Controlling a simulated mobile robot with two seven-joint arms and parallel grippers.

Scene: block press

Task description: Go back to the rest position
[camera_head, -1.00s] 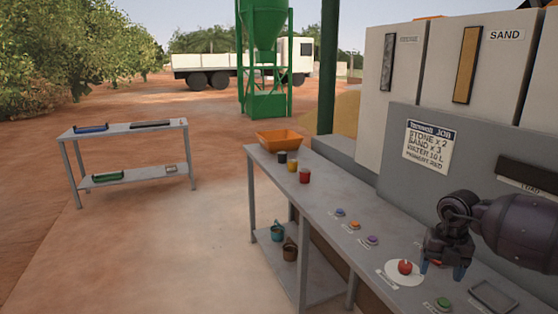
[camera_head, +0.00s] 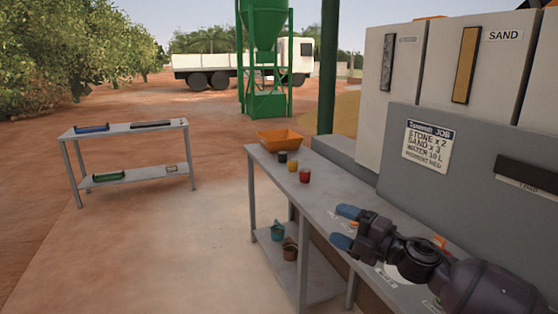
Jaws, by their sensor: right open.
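My right gripper (camera_head: 345,227) is open and empty, with its two blue fingertips apart and pointing left. It is above the front part of the grey bench (camera_head: 335,197). My right arm reaches in from the lower right and covers most of the bench's button area. The red button and the coloured buttons are hidden behind it; only part of a pale round plate (camera_head: 384,279) shows below the wrist. My left gripper is not in view.
An orange tray (camera_head: 281,138) and black, yellow (camera_head: 293,164) and red (camera_head: 305,176) cups stand at the bench's far end. Buckets (camera_head: 277,230) sit on its lower shelf. Grey hoppers with a job sign (camera_head: 427,146) rise behind. The ground left of the bench is clear, up to another table (camera_head: 130,134).

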